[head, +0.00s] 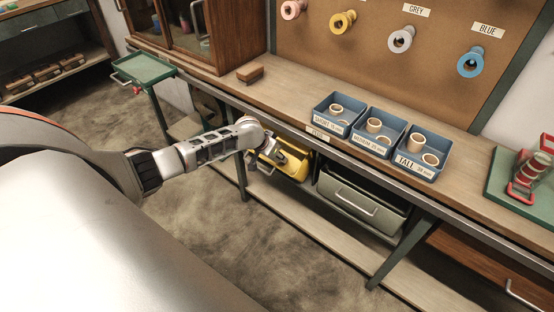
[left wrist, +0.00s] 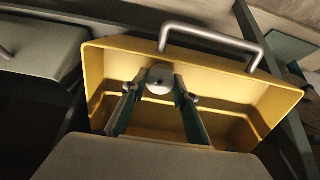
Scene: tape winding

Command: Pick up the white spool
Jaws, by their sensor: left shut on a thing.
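In the left wrist view a small white spool (left wrist: 160,80) with a dark centre sits between the fingertips of my left gripper (left wrist: 158,92). The gripper is shut on it, one finger on each side. The spool is over the open yellow drawer (left wrist: 225,125); I cannot tell whether it touches the drawer floor. In the head view my left gripper (head: 277,157) reaches down to the yellow drawer (head: 298,170) under the bench, and the spool cannot be made out there. My right gripper is not in view.
A grey-green drawer (head: 360,200) hangs right of the yellow one. Three blue bins (head: 418,172) with cardboard rings stand on the bench (head: 460,195). Coloured spools, including a blue one (head: 471,64), hang on the pegboard. A brown block (head: 250,73) lies on the bench's left part.

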